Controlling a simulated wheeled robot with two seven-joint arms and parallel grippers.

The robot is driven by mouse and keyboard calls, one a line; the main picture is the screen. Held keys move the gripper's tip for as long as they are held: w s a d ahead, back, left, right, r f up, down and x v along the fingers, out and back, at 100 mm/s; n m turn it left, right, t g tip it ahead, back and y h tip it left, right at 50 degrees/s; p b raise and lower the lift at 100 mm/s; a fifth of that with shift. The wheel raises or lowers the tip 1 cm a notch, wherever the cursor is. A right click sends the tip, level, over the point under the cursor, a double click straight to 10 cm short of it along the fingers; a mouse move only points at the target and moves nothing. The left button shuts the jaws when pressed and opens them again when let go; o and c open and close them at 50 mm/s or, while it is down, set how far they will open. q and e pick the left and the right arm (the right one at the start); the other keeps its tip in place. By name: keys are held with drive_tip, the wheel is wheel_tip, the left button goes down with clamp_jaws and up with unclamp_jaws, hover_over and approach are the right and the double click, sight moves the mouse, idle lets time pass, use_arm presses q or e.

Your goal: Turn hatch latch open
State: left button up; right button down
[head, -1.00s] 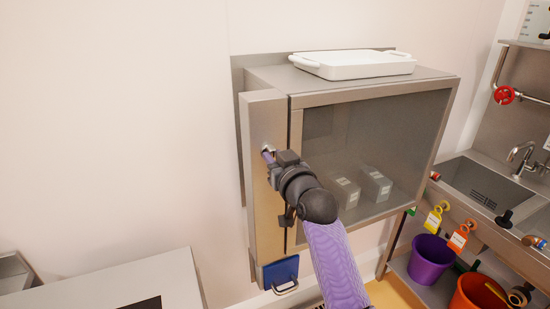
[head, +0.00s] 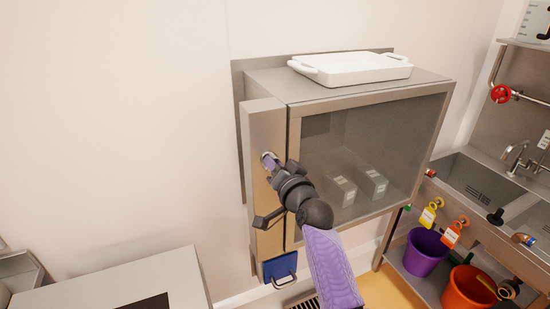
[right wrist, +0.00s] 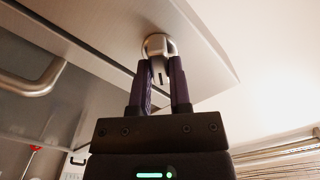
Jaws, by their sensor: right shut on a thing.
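The hatch latch is a small silver piece with a round base (right wrist: 156,44), on the metal panel (head: 264,125) left of the glass-fronted cabinet (head: 365,145). In the head view, the latch (head: 267,155) is partly covered by my gripper. My right gripper (head: 271,163) reaches it from the lower right. In the right wrist view, the purple fingers of my right gripper (right wrist: 160,72) stand on both sides of the latch's lever and are shut on it. The lever's exact angle is hard to tell. My left gripper is not in view.
A white tray (head: 350,69) lies on the cabinet. Grey boxes (head: 342,190) stand behind its glass. A blue item (head: 280,267) hangs below the panel. A sink (head: 480,180) and purple (head: 425,252) and orange (head: 468,290) buckets are at right. A bar handle (right wrist: 35,83) shows in the wrist view.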

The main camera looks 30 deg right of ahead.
drive_tip(key=shift+d+f+m+p, duration=0.1)
drive_tip(key=shift+m+p, duration=1.45)
drive_tip(key=shift+m, duration=3.55)
drive_tip(key=c, duration=0.6)
unclamp_jaws()
drive_tip(key=shift+o, duration=0.2)
drive_tip(key=s, duration=1)
drive_tip(key=shift+a+p, duration=0.3)
drive_tip(key=shift+p, duration=0.05)
